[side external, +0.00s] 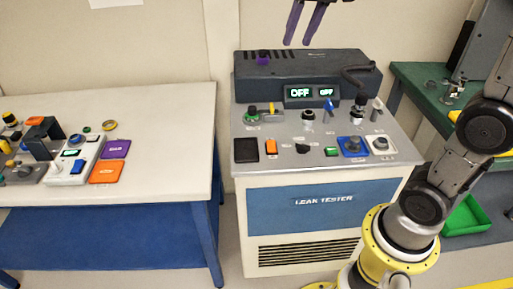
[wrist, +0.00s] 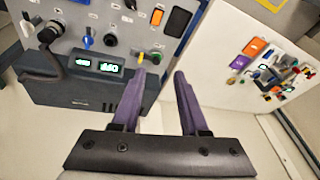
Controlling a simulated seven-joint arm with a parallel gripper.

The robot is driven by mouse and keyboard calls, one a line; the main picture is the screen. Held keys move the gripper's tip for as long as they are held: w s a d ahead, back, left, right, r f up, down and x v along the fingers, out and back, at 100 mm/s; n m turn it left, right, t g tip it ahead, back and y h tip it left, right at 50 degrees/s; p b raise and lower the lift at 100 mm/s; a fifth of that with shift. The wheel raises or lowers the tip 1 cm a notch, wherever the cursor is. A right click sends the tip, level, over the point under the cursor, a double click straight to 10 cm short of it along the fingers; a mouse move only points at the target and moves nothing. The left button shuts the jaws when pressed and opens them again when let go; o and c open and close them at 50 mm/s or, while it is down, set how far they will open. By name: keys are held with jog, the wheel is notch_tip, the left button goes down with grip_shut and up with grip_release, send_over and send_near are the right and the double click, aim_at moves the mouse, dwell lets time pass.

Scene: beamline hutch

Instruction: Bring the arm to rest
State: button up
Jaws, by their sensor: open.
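My gripper (side external: 306,22) shows at the top of the side external view, above the back of the leak tester (side external: 315,205). Its two purple fingers are apart with nothing between them. In the wrist view my gripper (wrist: 160,76) is also open and empty, with its fingers pointing toward the gap between the tester and the white table. The tester's two green displays (side external: 312,92) both appear to read OFF. Its sloped panel carries several knobs, levers and buttons, including a blue lever (side external: 328,104) and an orange rocker switch (side external: 271,146).
A white table (side external: 170,110) on the left bears a purple tile (side external: 116,149), an orange tile (side external: 107,171) and several control devices. A green-topped bench (side external: 425,95) stands at the right, with a green tray (side external: 466,217) below it. Open air surrounds the gripper above the tester.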

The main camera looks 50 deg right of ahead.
jog(key=s+a+f+n+t, duration=0.1)
jog(key=s+a+f, duration=0.1)
jog(key=s, duration=0.4)
jog(key=s+a+f+n+t, duration=0.1)
jog(key=s+a+f+n, duration=0.1)
jog(key=s, duration=0.5)
jog(key=s+f+n, duration=0.3)
jog(key=s+f, duration=0.2)
jog(key=f, duration=0.3)
jog(key=shift+s+a+f, duration=0.15)
jog(key=shift+s+f, duration=0.1)
jog(key=shift+f, duration=0.15)
dwell(1.2)
